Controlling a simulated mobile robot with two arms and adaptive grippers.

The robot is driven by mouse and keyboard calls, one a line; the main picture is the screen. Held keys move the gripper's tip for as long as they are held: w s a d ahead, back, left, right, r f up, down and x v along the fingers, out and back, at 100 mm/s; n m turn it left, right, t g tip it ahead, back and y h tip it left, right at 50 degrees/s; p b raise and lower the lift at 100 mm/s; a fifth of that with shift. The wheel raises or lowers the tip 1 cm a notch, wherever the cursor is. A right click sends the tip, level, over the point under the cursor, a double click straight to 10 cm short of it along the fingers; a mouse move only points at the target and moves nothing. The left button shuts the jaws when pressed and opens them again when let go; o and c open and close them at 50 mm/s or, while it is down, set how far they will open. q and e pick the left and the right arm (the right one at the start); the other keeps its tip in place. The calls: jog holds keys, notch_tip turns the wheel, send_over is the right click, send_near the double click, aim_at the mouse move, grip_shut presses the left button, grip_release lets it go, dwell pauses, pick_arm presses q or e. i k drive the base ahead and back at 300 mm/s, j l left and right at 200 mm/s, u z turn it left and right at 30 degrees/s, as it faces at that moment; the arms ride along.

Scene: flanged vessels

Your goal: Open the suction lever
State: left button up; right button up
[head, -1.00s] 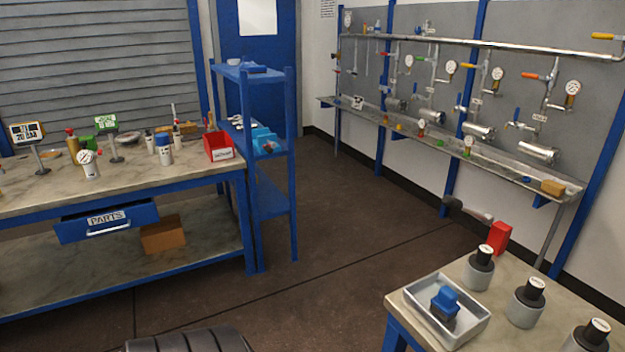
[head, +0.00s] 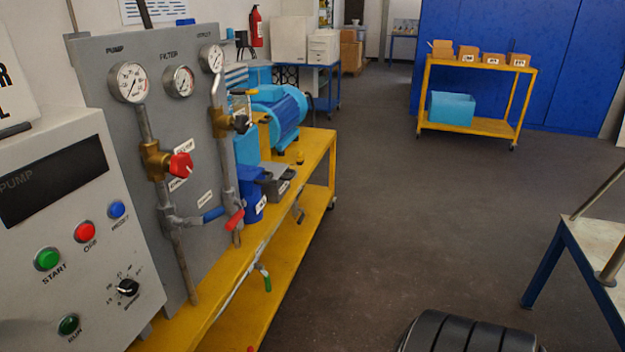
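Several levers show around the grey pump panel (head: 195,120) at the left. A blue lever (head: 213,214) sits on the lower horizontal pipe. A red lever (head: 235,220) slants beside it on the right-hand pipe. A green lever (head: 264,280) hangs lower, at the yellow frame. A red knob (head: 181,166) is on a brass valve on the left pipe. The small tags are too small to read, so I cannot tell which lever is the suction one. Neither of my grippers is in view.
A control box (head: 70,225) with start, off and reset buttons stands at the near left. A blue motor (head: 276,113) sits on the yellow bench (head: 318,150). A yellow cart (head: 470,130) stands at the back. A table (head: 600,250) edges in at right.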

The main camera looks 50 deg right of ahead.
aim_at(267, 279)
jog(key=z, duration=1.4)
